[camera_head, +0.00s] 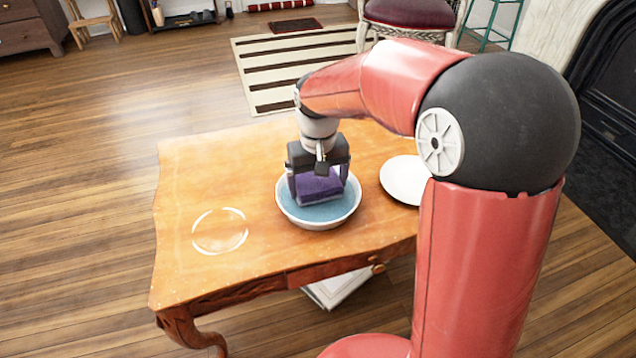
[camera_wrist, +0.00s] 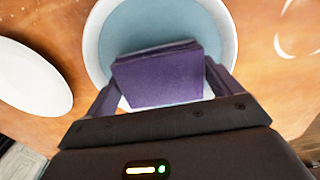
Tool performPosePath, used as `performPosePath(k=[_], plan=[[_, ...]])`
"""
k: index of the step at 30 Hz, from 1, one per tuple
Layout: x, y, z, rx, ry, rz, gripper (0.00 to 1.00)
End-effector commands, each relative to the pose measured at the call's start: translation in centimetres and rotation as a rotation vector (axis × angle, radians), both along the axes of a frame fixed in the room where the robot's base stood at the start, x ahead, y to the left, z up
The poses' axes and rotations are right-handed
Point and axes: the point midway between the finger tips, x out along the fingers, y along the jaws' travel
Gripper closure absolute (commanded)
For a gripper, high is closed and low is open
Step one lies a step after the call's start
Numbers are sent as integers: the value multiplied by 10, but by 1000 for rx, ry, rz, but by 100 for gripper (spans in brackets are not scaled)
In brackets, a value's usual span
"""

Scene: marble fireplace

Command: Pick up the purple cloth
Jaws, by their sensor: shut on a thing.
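The purple cloth (camera_head: 318,187) is a folded block over a white bowl (camera_head: 319,222) with a blue inside, on the wooden table. In the wrist view the cloth (camera_wrist: 160,76) fills the space between the fingers, with the bowl (camera_wrist: 92,42) behind it. My gripper (camera_head: 318,182) points down over the bowl and is shut on the cloth, one finger on each side. In the wrist view my gripper (camera_wrist: 162,92) shows at the bottom. I cannot tell whether the cloth touches the bowl's inside.
A white plate (camera_head: 402,180) lies right of the bowl on the wooden table (camera_head: 255,165). A pale ring mark (camera_head: 219,231) is on the tabletop at left, where it is clear. White books or papers (camera_head: 337,287) lie under the table. A chair (camera_head: 410,14) stands behind.

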Motion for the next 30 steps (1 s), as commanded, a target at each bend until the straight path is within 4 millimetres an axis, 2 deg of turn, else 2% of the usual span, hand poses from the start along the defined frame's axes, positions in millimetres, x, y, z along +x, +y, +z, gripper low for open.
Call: performPosePath(k=[5, 8, 15, 21, 25, 30], plan=[[1, 0, 26, 1, -5, 0, 35], [1, 0, 50, 2, -6, 0, 35], [1, 0, 121, 2, -7, 0, 35], [0, 0, 166, 2, -3, 0, 35], [0, 0, 184, 2, -2, 0, 35], [0, 0, 194, 0, -1, 0, 35]])
